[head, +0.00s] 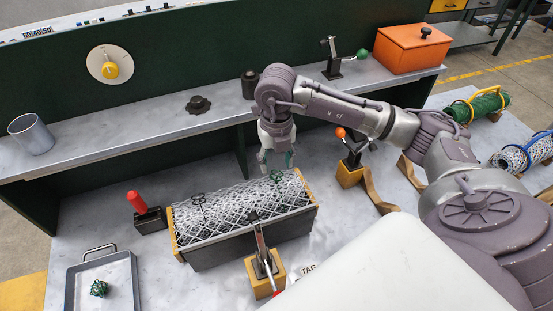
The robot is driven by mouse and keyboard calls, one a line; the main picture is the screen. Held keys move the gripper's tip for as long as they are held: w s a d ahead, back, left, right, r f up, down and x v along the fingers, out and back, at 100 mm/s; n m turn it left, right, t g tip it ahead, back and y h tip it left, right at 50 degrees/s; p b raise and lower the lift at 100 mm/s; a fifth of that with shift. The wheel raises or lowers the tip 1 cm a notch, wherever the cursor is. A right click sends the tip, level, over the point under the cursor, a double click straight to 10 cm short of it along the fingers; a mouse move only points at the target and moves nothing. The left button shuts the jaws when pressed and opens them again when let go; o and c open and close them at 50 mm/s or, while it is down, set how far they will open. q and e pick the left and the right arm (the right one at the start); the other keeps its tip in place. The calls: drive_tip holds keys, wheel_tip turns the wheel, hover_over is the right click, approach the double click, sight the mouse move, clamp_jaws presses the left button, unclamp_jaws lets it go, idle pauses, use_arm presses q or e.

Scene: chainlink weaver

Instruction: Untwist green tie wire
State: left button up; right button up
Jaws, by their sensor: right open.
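A roll of silvery chain-link mesh (232,208) lies in a dark cradle with wooden ends on the bench. A small green tie wire (276,176) sits at the roll's back right. Another small green wire (252,215) shows on its front side. My right gripper (276,162) points down, open, just above the back right of the roll, close to the first green wire. A bit of green also shows by its right fingertip; I cannot tell whether it is wire. A tangled green wire piece (98,288) lies in the grey tray (74,272). My left gripper is out of view.
A black tie (198,199) is on the roll's left part. A red-handled tool (137,202) stands left of the cradle, and a toggle clamp (264,264) stands in front. An orange-knobbed clamp (350,165) is at right. A shelf (150,115) runs behind.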

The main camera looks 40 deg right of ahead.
sight(277, 171)
drive_tip(key=shift+m, duration=1.1)
drive_tip(key=m, duration=0.3)
drive_tip(key=shift+m, duration=0.3)
drive_tip(key=m, duration=0.3)
drive_tip(key=shift+m+p, duration=0.3)
drive_tip(key=shift+p, duration=0.1)
drive_tip(key=m+p, duration=0.1)
drive_tip(key=m, duration=0.2)
drive_tip(key=shift+r+m, duration=0.1)
drive_tip(key=shift+m, duration=0.2)
drive_tip(key=m+p, duration=0.1)
drive_tip(key=m, duration=0.3)
drive_tip(key=m+p, duration=0.1)
drive_tip(key=m, duration=0.2)
drive_tip(key=shift+r+m+p, duration=0.1)
drive_tip(key=shift+m+p, duration=0.2)
drive_tip(key=shift+p, duration=0.05)
drive_tip(key=m+p, duration=0.3)
drive_tip(key=shift+a+r+m, duration=0.1)
drive_tip(key=shift+r+m, duration=0.15)
drive_tip(key=shift+m, duration=0.05)
drive_tip(key=shift+f+m, duration=0.4)
drive_tip(key=shift+m, duration=0.2)
wheel_tip(277, 171, down, 3)
drive_tip(key=shift+f+b, duration=0.2)
drive_tip(key=shift+b, duration=0.9)
drive_tip(key=shift+f, duration=0.45)
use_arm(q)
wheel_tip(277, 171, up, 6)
